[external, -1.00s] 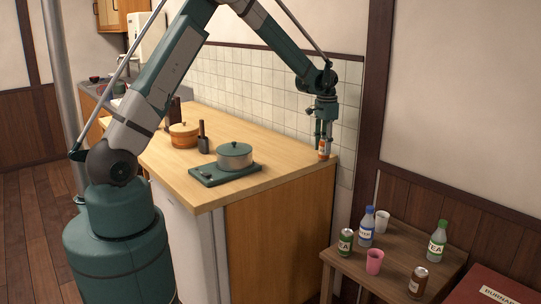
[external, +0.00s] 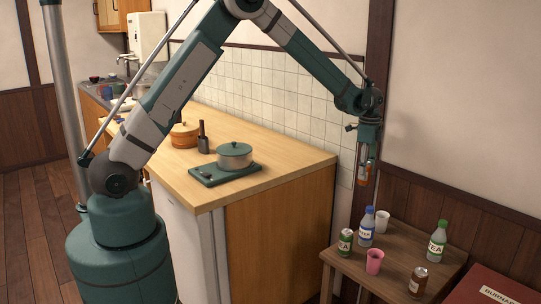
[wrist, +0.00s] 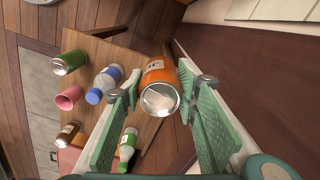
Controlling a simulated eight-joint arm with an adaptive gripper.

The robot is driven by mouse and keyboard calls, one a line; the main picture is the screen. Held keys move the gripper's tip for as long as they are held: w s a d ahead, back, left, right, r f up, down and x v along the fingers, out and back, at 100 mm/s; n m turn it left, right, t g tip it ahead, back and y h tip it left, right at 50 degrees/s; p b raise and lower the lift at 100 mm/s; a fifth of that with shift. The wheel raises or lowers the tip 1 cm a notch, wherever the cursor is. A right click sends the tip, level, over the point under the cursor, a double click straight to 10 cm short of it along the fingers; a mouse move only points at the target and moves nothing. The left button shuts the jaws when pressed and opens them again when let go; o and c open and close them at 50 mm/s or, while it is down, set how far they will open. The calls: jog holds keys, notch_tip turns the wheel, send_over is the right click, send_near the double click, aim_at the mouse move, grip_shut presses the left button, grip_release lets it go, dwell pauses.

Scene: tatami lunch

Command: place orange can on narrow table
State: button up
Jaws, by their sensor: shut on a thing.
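My gripper (external: 367,181) is shut on the orange can (wrist: 159,86), which sits between the two green fingers in the wrist view. In the external view the orange can (external: 364,178) hangs upright or nearly so, past the right end of the counter. It is above the back left side of the narrow table (external: 398,240), a low brown wooden table at the lower right. The table (wrist: 140,41) also shows beneath the can in the wrist view.
On the narrow table stand a green can (external: 345,242), a blue-capped bottle (external: 366,228), a white cup (external: 382,222), a pink cup (external: 374,262), a brown can (external: 418,281) and a green-capped bottle (external: 437,240). The counter (external: 270,181) edge is at left; a wall is behind.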

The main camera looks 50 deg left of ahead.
jog(key=s+d+f+m+b, duration=0.1)
jog(key=d+m, duration=0.4)
jog(key=d, duration=0.7)
jog(key=s+d+f+m+b, duration=0.2)
jog(key=s+d+f+m, duration=0.2)
jog(key=d, duration=0.8)
jog(key=s+d+f+m+b, duration=0.1)
jog(key=s+d+m, duration=0.4)
jog(key=d, duration=0.6)
jog(key=f+m, duration=0.1)
jog(key=m, duration=0.1)
jog(key=shift+s+d+f+m+b, duration=0.15)
jog(key=shift+s+d+m+b, duration=0.15)
jog(key=shift+s+d+b, duration=0.1)
notch_tip(320, 180, down, 6)
jog(key=b, duration=0.1)
jog(key=shift+f, duration=0.2)
jog(key=shift+f+b, duration=0.6)
jog(key=shift+f, duration=1.2)
jog(key=shift+f, duration=0.1)
